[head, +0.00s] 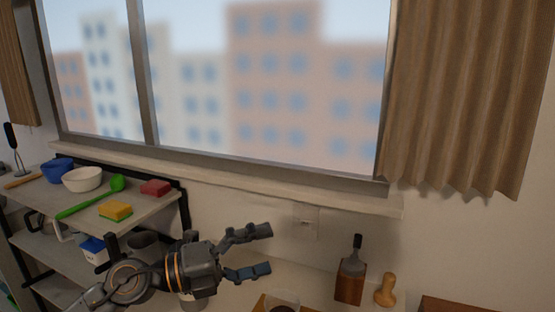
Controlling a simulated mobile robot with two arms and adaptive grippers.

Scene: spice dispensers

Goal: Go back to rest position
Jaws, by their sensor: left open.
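My left gripper (258,252) is in the lower middle of the head view, its arm coming in from the lower left. Its two dark fingers point right and are spread apart, with nothing between them. It is in front of the wall, above the counter. My right gripper is not in the view. No spice dispenser can be made out clearly.
A shelf rack (150,206) at left holds a white bowl (83,180), a blue bowl (57,172), a green spoon (90,197) and sponges (115,210). A brush in a wooden block (350,284) and a wooden tamper (385,290) stand at lower right. A window sill (230,184) runs behind.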

